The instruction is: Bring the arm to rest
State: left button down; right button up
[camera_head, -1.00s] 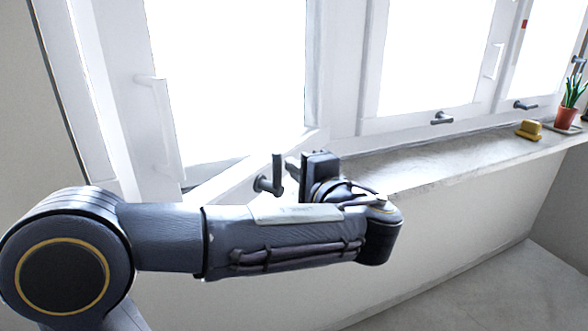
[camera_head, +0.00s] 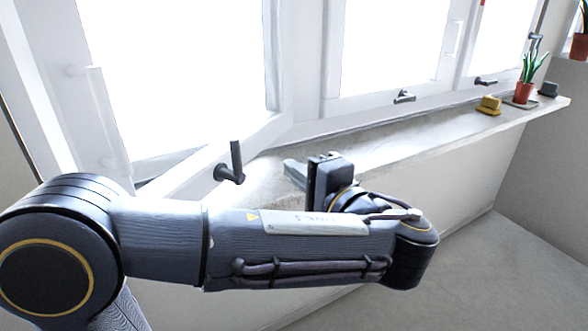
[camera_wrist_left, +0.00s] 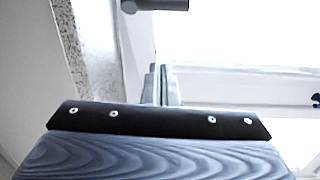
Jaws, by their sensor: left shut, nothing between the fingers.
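My left arm (camera_head: 290,240) reaches in from the left across the front of the window wall. My left gripper (camera_head: 294,172) is shut and empty, its fingers pointing left over the pale sill. It stands apart from and to the right of the dark upright handle (camera_head: 233,166) of the nearest window sash, which stands ajar. In the left wrist view the shut fingers (camera_wrist_left: 161,84) show side by side with nothing between them. A dark handle end (camera_wrist_left: 155,4) shows at the top there. My right gripper is not in view.
The window sill (camera_head: 400,145) runs back to the right. A yellow object (camera_head: 489,105), a potted plant (camera_head: 526,85) and a grey object (camera_head: 548,89) stand at its far end. Other windows with handles (camera_head: 404,97) line the wall. The grey floor (camera_head: 470,270) at lower right is clear.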

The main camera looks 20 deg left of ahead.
pick_arm(q)
jog(key=s+a+f+n+g+h, duration=0.1)
jog(key=s+a+f+g+h, duration=0.4)
jog(key=f, duration=0.3)
jog(key=s+a+f+n+g+h, duration=0.1)
jog(key=s+a+f+g+h, duration=0.15)
jog(key=s+a+f, duration=0.4)
jog(key=s+d+f+n+h, duration=0.5)
jog(key=s+f+h, duration=0.2)
jog(key=f+h, duration=0.1)
notch_tip(320, 180, up, 16)
jog(key=d+n+t+h+p, duration=0.2)
jog(key=p, duration=1.3)
jog(key=shift+s+d+f+n+t+p, duration=0.2)
jog(key=shift+d+n+t+p, duration=0.05)
jog(key=shift+n+t+p, duration=0.1)
jog(key=shift+h, duration=0.25)
